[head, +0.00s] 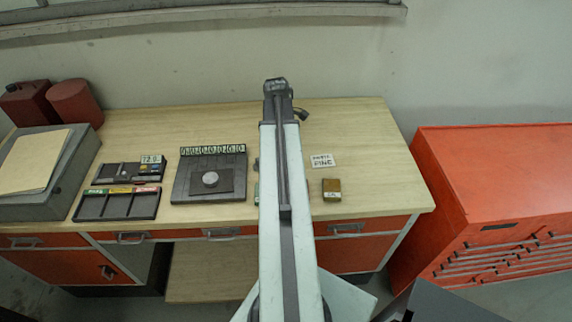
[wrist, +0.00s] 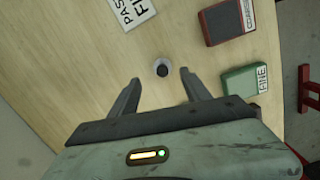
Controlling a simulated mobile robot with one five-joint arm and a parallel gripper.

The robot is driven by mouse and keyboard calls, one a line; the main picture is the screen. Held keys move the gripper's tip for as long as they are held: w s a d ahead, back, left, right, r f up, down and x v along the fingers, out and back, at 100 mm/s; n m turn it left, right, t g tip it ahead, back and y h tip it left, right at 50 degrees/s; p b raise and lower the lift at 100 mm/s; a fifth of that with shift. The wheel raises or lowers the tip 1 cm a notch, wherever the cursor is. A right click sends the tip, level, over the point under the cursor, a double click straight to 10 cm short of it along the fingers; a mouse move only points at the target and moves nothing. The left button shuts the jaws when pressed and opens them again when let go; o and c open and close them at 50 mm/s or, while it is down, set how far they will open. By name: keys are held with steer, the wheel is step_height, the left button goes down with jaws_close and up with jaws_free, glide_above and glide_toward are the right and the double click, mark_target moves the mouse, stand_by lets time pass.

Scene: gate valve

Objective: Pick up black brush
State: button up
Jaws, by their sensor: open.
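In the wrist view, a small dark round thing with a grey top (wrist: 161,68) stands on the wooden bench top. It may be the black brush seen from above, but I cannot tell for sure. My gripper (wrist: 160,76) is open and empty. Its two fingers point toward the round thing, which shows in the gap between the fingertips. I cannot tell how high the fingers are above it. In the head view, my arm reaches across the bench and hides the gripper fingers. No brush shows clearly there.
In the wrist view, a white lettered card (wrist: 132,9), a red labelled block (wrist: 227,20) and a green labelled block (wrist: 244,83) lie nearby. In the head view, a dark plate with a round disc (head: 211,187) and dark trays (head: 118,204) lie left. A red cabinet (head: 495,185) stands right.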

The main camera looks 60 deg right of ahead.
steer(key=f+b, duration=0.2)
steer(key=s+f+b, duration=0.1)
steer(key=f+b, duration=0.2)
steer(key=shift+s+f, duration=0.1)
jaws_close()
